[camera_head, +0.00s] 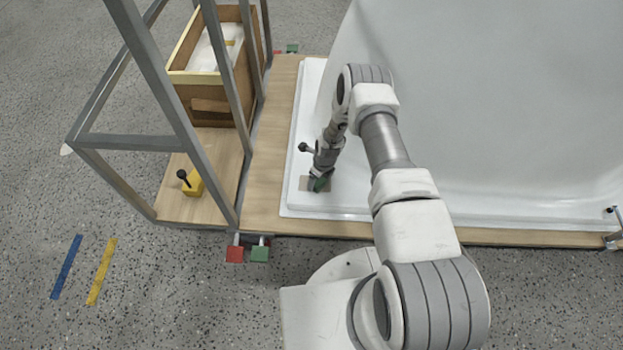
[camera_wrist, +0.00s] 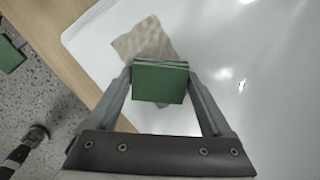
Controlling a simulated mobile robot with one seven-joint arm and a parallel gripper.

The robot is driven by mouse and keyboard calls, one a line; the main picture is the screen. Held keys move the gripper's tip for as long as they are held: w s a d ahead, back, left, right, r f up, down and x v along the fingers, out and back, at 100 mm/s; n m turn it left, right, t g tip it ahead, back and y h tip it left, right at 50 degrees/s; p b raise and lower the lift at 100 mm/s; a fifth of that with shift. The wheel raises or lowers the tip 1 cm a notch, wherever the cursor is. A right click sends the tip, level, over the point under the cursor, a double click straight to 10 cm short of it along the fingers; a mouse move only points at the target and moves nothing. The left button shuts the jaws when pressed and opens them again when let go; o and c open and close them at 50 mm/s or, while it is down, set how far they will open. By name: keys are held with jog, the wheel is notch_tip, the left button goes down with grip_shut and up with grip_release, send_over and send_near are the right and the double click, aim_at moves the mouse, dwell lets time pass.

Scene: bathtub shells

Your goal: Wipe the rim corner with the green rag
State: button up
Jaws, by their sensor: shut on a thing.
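My gripper (camera_wrist: 160,84) is shut on the green rag (camera_wrist: 160,86), which looks like a folded block between the two fingers in the wrist view. In the head view the rag (camera_head: 319,185) shows as a small green patch under my gripper (camera_head: 322,176). It is at the near left rim corner (camera_head: 292,207) of the white bathtub shell (camera_head: 480,110). A grey-brown dirty patch (camera_wrist: 137,39) lies on the white rim just beyond the rag, partly hidden by it; it also shows in the head view (camera_head: 305,183). I cannot tell whether the rag touches the surface.
A grey metal frame (camera_head: 165,80) stands left of the shell. It surrounds a wooden box (camera_head: 205,105) and a yellow block with a black knob (camera_head: 192,183). Red (camera_head: 235,254) and green (camera_head: 259,253) blocks sit at the wooden base's near edge. A clamp (camera_head: 612,238) is at far right.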

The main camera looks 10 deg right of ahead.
aim_at(331, 184)
jog(key=shift+s+d, duration=0.2)
jog(key=shift+d, duration=0.6)
jog(key=shift+s+d, duration=0.15)
jog(key=shift+d, duration=0.7)
jog(key=shift+s+d, duration=0.2)
jog(key=shift+d, duration=0.6)
jog(key=shift+b, duration=0.3)
jog(key=shift+f, duration=0.15)
